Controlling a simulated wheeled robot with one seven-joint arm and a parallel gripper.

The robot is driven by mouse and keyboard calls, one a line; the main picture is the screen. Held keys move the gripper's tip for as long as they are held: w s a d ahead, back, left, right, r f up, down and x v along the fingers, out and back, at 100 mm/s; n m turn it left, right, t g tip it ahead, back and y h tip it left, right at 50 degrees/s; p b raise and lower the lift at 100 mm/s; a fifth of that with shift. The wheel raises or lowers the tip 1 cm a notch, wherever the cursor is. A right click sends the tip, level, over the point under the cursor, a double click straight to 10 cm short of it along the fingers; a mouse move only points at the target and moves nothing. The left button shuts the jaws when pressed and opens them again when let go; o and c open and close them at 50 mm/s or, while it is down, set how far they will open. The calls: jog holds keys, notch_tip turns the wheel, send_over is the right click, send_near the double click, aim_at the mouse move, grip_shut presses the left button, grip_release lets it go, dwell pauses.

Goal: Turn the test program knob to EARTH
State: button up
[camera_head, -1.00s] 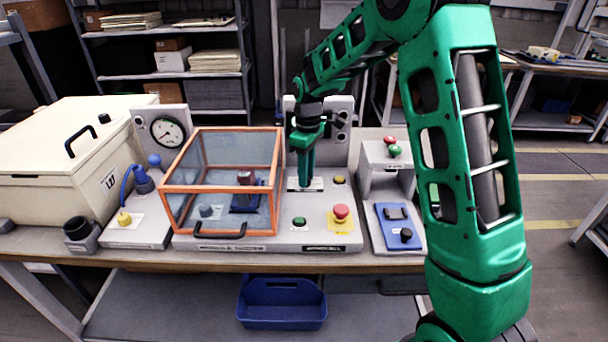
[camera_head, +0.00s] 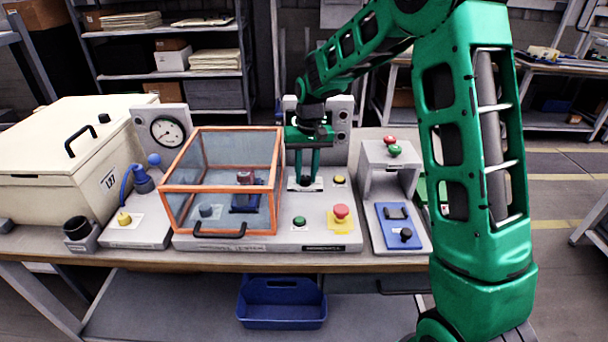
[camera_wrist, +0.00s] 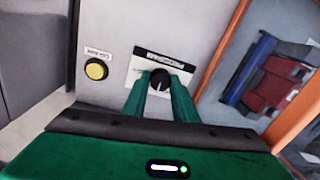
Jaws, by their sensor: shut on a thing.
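The test program knob (camera_wrist: 160,78) is a small round black knob on a white label plate (camera_wrist: 150,61) in the wrist view. In the head view the knob (camera_head: 306,181) sits low between my fingertips. My gripper (camera_wrist: 160,80) reaches down onto it from above, with one green finger on each side, shut on the knob. My gripper also shows in the head view (camera_head: 305,180). The plate's heading strip is readable only in part, and the position words, including EARTH, are too small or hidden to read.
A yellow button (camera_wrist: 96,69) is close beside the knob. An orange-framed clear box (camera_head: 222,180) stands just left of my gripper. A green button (camera_head: 299,221) and a red mushroom button (camera_head: 341,212) are in front. A grey stand (camera_head: 375,158) is to the right.

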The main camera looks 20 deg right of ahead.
aim_at(307, 178)
jog(key=m, duration=0.5)
jog(key=shift+w+r, duration=0.1)
jog(key=shift+w, duration=0.05)
jog(key=shift+a+m, duration=0.1)
jog(key=shift+m, duration=0.3)
jog(key=o, duration=1)
jog(key=shift+o, duration=0.2)
notch_tip(307, 178, up, 10)
jog(key=shift+s+d+r, duration=0.2)
jog(key=shift+r, duration=0.05)
